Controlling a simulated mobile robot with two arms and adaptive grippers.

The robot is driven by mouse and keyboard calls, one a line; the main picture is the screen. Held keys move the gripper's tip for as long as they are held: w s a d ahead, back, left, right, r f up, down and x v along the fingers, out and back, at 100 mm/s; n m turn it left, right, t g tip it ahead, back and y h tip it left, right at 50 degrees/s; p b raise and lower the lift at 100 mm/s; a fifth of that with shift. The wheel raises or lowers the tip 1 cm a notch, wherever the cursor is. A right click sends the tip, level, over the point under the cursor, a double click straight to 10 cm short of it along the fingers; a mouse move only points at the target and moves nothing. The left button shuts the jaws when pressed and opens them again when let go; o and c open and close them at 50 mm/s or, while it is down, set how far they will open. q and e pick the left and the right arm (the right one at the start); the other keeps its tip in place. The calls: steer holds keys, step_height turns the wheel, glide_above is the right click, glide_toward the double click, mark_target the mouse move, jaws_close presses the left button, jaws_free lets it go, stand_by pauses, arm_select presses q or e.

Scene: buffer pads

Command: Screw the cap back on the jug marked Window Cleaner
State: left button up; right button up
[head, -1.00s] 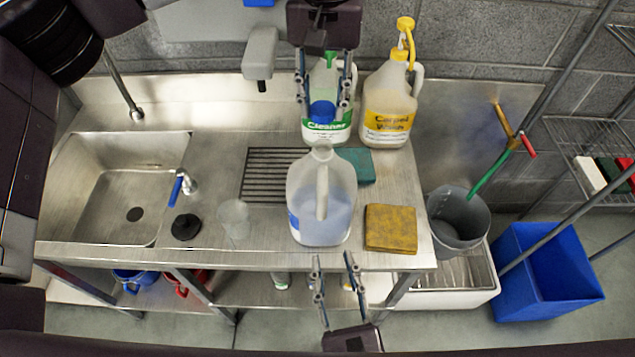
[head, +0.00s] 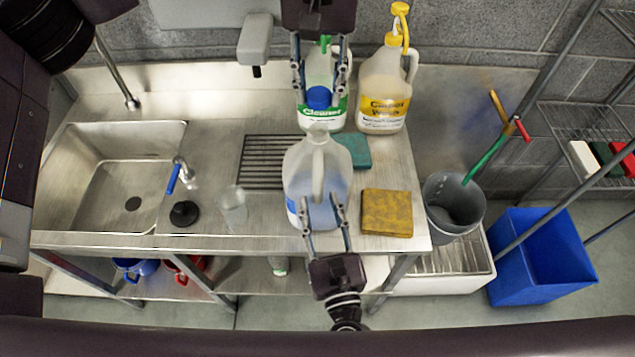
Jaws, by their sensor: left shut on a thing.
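A translucent jug (head: 298,180) with bluish liquid, a handle facing the front and a blue label on its left side stands uncapped on the steel counter; its label text is not readable. My left gripper (head: 319,96) is shut on a blue cap (head: 318,98), held above and behind the jug's open neck.
A green-labelled jug (head: 323,118) reading "Cleaner" and a yellow-labelled wash jug (head: 384,90) stand behind. A green sponge (head: 357,150) and yellow sponge (head: 387,213) lie at right. A clear cup (head: 233,208), black plug (head: 184,213) and sink (head: 133,175) are at left.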

steer(key=shift+w+a, duration=0.2)
steer(key=shift+w, duration=0.8)
steer(key=shift+s, duration=0.1)
jaws_close()
